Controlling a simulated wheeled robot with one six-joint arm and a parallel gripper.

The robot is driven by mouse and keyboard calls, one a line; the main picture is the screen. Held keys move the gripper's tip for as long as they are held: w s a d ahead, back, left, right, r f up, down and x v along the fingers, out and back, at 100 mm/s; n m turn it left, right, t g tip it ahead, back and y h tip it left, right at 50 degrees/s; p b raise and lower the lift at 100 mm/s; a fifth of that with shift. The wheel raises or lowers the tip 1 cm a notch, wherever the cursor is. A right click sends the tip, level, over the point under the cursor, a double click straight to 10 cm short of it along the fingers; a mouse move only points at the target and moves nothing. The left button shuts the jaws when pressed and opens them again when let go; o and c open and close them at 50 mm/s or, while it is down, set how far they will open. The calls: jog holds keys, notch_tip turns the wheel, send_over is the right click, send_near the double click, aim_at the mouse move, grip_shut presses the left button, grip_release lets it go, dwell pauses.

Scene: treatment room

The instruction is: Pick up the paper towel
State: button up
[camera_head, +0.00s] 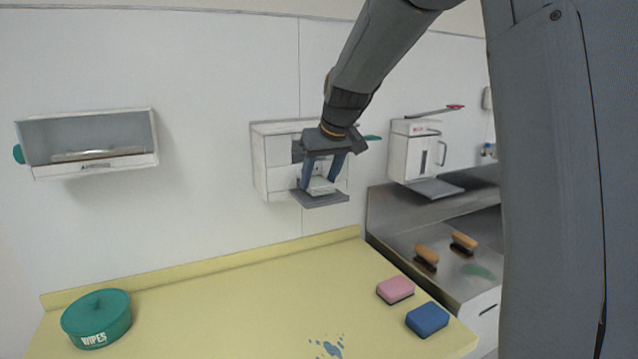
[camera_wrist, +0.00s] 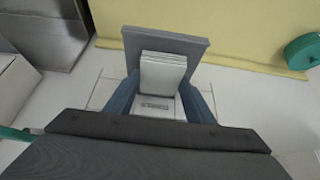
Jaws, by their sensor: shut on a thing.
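The paper towel (camera_head: 320,186) is a small white folded stack at the grey tray (camera_head: 322,200) of a white wall dispenser (camera_head: 268,165). My gripper (camera_head: 319,184) reaches down in front of the dispenser, with its blue fingers either side of the stack. In the wrist view the paper towel (camera_wrist: 163,74) shows between the two fingers (camera_wrist: 162,100), with the grey tray (camera_wrist: 165,38) beyond it. My gripper is shut on the paper towel. I cannot tell whether the stack still touches the tray. My gripper hides part of the dispenser's front.
A yellow counter (camera_head: 230,300) below holds a green wipes tub (camera_head: 97,319), a pink sponge (camera_head: 395,289), a blue sponge (camera_head: 427,319) and a blue spill (camera_head: 327,346). Another white dispenser (camera_head: 408,155) hangs right, above a metal sink unit with two brushes. An open-fronted wall box (camera_head: 90,140) hangs left.

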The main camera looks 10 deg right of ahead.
aim_at(319, 183)
notch_tip(319, 183, up, 17)
jog(key=b, duration=0.4)
jog(key=shift+r, duration=0.1)
jog(key=shift+o, duration=0.4)
